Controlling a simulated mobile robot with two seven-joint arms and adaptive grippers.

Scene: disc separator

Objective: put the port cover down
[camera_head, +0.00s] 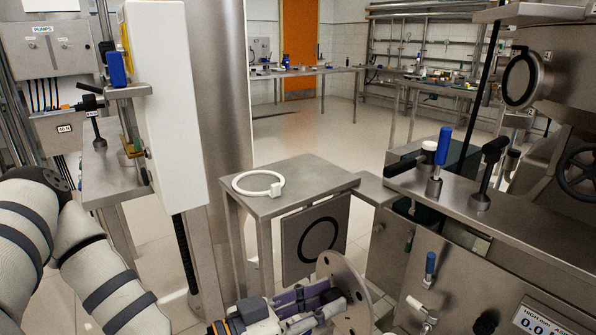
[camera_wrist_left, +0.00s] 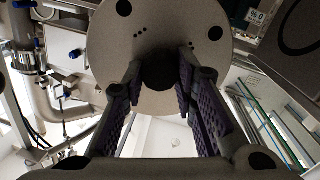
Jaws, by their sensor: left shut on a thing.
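The port cover is a round grey metal disc with holes (camera_head: 350,280) at the bottom centre of the head view. My left gripper (camera_head: 325,300) is shut on it, with purple-padded fingers. In the left wrist view the disc (camera_wrist_left: 195,25) fills the top, and the fingers (camera_wrist_left: 160,80) close around a dark round knob at its middle. In the head view the disc stands tilted on edge, apart from the small steel table (camera_head: 310,178) behind it. My right gripper is not in view.
A white ring with a small block (camera_head: 259,184) lies on the small table's left part; the right part is bare. A steel machine with levers (camera_head: 480,200) stands right, a white column (camera_head: 168,100) left.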

